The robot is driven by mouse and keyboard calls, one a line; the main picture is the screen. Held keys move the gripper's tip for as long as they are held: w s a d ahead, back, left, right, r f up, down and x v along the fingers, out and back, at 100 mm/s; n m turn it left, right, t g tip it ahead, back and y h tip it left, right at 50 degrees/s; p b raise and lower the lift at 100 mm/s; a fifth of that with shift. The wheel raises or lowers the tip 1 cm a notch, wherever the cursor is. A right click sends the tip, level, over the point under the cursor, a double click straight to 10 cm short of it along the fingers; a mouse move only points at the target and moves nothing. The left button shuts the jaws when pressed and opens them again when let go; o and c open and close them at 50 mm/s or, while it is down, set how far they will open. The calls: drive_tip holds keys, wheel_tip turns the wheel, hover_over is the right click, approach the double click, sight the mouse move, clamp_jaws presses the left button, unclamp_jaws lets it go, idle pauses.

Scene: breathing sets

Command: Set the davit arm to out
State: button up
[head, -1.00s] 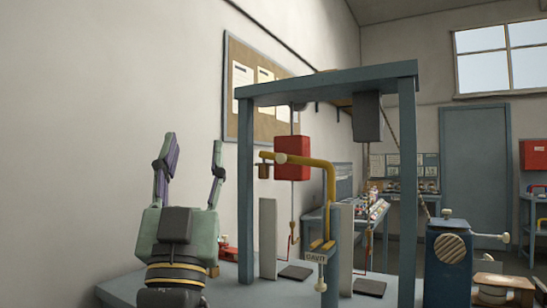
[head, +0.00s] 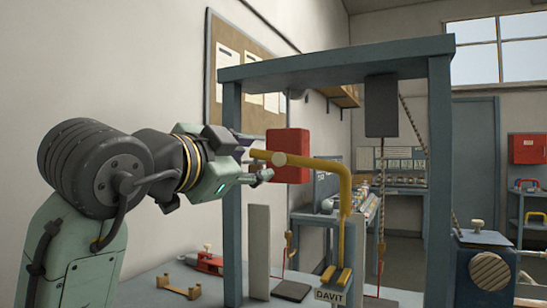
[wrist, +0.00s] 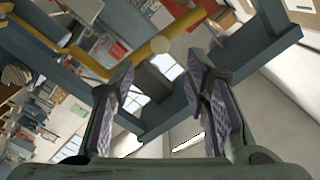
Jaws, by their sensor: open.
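The yellow davit arm (head: 318,163) reaches left from its bent upright post, across the front of a blue-grey frame. A pale round knob (head: 279,158) sits near its left end. A label reading DAVIT (head: 330,296) is at the post's foot. My gripper (head: 258,162) points right at the arm's left end, which its fingers partly hide. In the wrist view my gripper (wrist: 163,88) is open, with nothing between its fingers. There the yellow arm (wrist: 125,55) and the knob (wrist: 160,46) show beyond the fingertips. I cannot tell whether the fingers touch the arm.
The blue-grey frame (head: 438,190) stands around the davit. A red block (head: 288,140) hangs behind the arm, and a dark block (head: 381,105) hangs to the right. A small wooden bracket (head: 180,287) lies at lower left.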

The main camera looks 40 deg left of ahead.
sight(278, 159)
drive_tip(key=p+x, duration=0.2)
drive_tip(key=x, duration=0.7)
drive_tip(key=shift+w, duration=0.2)
drive_tip(key=shift+c, duration=0.2)
clamp_jaws()
idle(0.3)
